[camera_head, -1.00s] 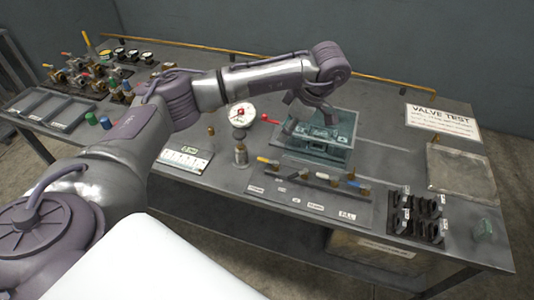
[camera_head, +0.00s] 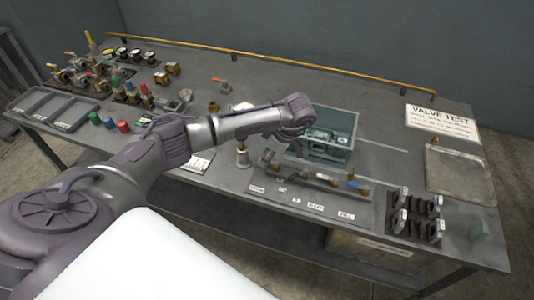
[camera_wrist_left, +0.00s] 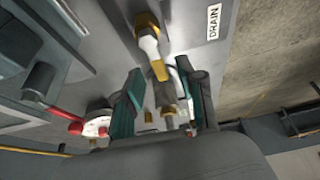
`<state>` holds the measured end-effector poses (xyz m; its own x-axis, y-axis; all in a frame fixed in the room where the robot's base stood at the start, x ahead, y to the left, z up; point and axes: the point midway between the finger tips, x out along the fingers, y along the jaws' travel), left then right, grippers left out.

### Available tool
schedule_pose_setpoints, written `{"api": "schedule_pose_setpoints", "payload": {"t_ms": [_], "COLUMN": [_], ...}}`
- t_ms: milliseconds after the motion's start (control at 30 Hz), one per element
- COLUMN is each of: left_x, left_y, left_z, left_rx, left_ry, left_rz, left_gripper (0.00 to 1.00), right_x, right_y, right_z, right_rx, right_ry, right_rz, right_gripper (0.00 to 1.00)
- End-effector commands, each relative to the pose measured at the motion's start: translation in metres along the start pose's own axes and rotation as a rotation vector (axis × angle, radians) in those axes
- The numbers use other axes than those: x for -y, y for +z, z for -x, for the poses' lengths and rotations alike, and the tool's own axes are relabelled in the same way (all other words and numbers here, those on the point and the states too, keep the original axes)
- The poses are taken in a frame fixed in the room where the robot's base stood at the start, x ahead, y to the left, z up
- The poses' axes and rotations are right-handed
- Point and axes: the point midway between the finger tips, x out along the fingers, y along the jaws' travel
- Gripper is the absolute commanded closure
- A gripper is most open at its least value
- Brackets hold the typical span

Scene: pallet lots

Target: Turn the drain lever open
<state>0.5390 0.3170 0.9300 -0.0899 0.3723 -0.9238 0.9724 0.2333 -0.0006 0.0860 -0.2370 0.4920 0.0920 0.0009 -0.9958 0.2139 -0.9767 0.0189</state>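My right gripper is not in view.
A green open-topped bin (camera_head: 330,150) stands just behind the valve strip. A gauge on a post (camera_head: 243,155) is partly hidden by my arm. Black clamps (camera_head: 415,215) and a metal tray (camera_head: 460,175) are at the right. Several fittings (camera_head: 130,92) stand at the left.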

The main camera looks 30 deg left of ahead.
Motion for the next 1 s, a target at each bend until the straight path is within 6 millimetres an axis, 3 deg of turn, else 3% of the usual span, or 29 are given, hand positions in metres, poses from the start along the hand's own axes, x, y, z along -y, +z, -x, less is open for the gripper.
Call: {"api": "schedule_pose_setpoints", "payload": {"t_ms": [233,467,1000], "left_x": [-0.0002,-0.0002,0.0016], "left_y": [0.0002,0.0002,0.0002], "left_z": [-0.0007,-0.0004,-0.0008], "left_rx": [0.001,0.0,0.0], "left_ry": [0.0,0.0,-0.031], "left_rz": [0.0,0.0,0.078], "left_gripper": [0.61,0.99,1.0], "right_x": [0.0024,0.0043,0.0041], "right_y": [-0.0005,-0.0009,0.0], "right_z": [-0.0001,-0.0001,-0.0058], "right_rx": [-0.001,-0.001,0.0], "right_ry": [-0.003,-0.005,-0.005], "right_rz": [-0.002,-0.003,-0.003], "right_gripper": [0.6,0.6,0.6]}}
